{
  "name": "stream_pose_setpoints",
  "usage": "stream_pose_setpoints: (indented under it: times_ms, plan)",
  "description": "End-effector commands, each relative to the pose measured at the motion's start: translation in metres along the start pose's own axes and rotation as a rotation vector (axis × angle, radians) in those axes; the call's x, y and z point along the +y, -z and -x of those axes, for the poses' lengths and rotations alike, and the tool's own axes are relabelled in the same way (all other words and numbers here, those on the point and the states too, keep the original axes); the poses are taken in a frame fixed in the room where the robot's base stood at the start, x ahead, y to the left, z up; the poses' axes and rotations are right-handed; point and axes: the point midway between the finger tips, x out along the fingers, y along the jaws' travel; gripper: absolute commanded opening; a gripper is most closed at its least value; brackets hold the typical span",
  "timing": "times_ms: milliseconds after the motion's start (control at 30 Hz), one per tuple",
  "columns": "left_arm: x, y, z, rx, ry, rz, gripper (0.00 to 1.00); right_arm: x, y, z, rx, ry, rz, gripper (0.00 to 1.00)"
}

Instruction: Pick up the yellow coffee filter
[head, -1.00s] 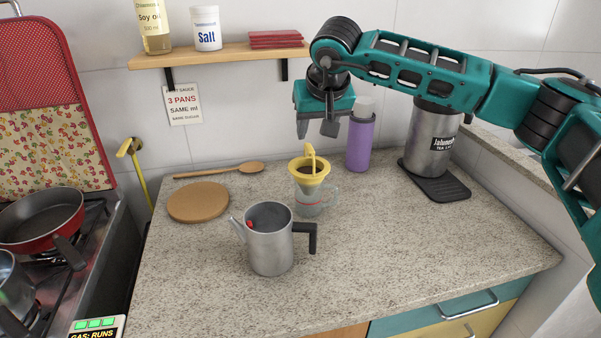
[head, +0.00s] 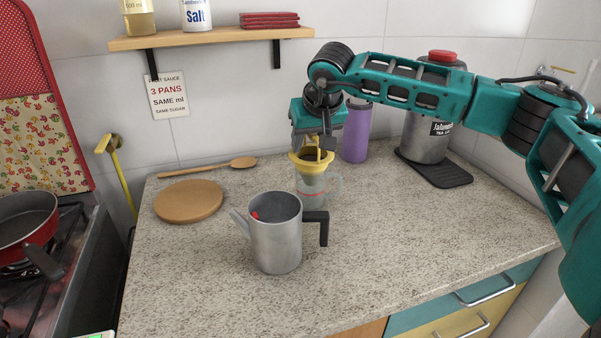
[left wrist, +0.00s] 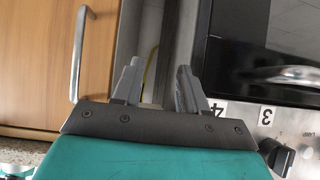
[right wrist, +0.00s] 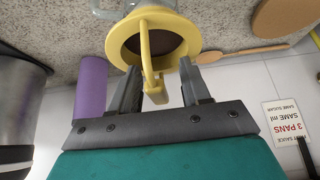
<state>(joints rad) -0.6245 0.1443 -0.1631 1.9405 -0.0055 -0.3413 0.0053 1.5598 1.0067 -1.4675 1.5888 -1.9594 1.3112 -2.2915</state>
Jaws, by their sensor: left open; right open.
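The yellow coffee filter (head: 329,162) sits on top of a clear glass carafe (head: 313,188) on the counter, its handle loop standing up. Dark contents show inside it. My right gripper (head: 316,148) is just above and behind the filter. In the right wrist view the filter (right wrist: 190,57) shows with its handle between the two open fingers of the right gripper (right wrist: 157,85); whether they touch it I cannot tell. My left gripper (left wrist: 157,85) is open and empty in front of cabinet doors and an oven; it is not in the head view.
A metal pot (head: 277,240) with a black handle stands in front of the carafe. A purple bottle (head: 356,135) and a large metal canister (head: 425,135) stand behind right. A round board (head: 188,201) and wooden spoon (head: 215,167) lie left. The front right counter is clear.

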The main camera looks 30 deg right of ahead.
Motion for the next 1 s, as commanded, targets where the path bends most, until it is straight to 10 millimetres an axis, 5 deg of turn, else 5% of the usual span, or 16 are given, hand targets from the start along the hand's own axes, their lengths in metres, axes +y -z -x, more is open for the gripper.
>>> stream_pose_setpoints:
  times_ms: [267,733,1000]
  plan:
    - [0.0001,0.0041,-0.0014,0.009,0.0,0.0,0.43,0.002,-0.0003,-0.0015,0.001,0.0,0.0,0.46]
    - [0.0017,0.0028,-0.0007,0.008,-0.003,0.001,0.43,0.0016,-0.0004,-0.0015,0.001,0.0,0.0,0.01]
    - [0.0021,0.0017,-0.0004,0.006,-0.004,0.002,0.43,0.0015,-0.0004,-0.0015,0.001,0.0,0.0,0.0]
